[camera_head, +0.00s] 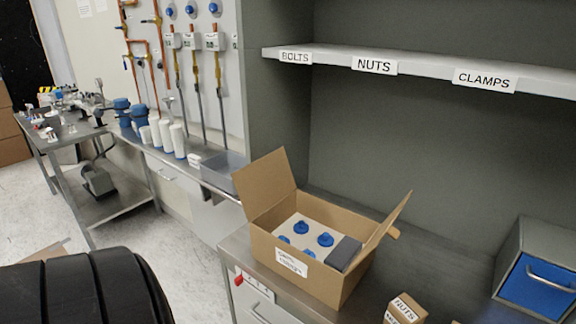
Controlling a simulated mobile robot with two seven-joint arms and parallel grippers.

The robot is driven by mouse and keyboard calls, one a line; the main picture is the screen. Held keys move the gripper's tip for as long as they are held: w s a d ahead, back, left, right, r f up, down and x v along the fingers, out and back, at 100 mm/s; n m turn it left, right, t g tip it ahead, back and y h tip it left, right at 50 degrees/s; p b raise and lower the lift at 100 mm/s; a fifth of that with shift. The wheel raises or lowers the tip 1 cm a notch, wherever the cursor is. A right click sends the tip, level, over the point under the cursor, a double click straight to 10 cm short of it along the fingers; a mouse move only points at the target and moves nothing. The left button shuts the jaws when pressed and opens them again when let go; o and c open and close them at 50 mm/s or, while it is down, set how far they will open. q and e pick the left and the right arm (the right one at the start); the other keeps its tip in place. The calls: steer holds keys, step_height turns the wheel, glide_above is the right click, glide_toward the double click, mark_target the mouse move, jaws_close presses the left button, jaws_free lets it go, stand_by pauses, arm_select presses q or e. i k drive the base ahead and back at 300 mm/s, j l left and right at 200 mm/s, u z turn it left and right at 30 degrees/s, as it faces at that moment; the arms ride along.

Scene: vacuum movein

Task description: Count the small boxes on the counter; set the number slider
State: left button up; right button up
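A small cardboard box (407,307) labelled NUTS stands on the counter (375,290) near the bottom edge. A second box-like brown edge (455,322) barely shows to its right, mostly cut off by the frame. A white strip with small marks, apparently the number slider (257,288), is on the counter's front at the left. A red piece (238,280) sits at its left end. The marks are too small to read. Neither gripper is in view.
A large open cardboard box (325,282) with blue-topped items stands on the counter. A grey cabinet with a blue drawer (538,284) is at right. The shelf (420,68), labelled BOLTS, NUTS and CLAMPS, looks empty. Clear floor (165,262) lies left.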

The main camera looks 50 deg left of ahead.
mark_target(239, 280)
steer(key=u, duration=1.9)
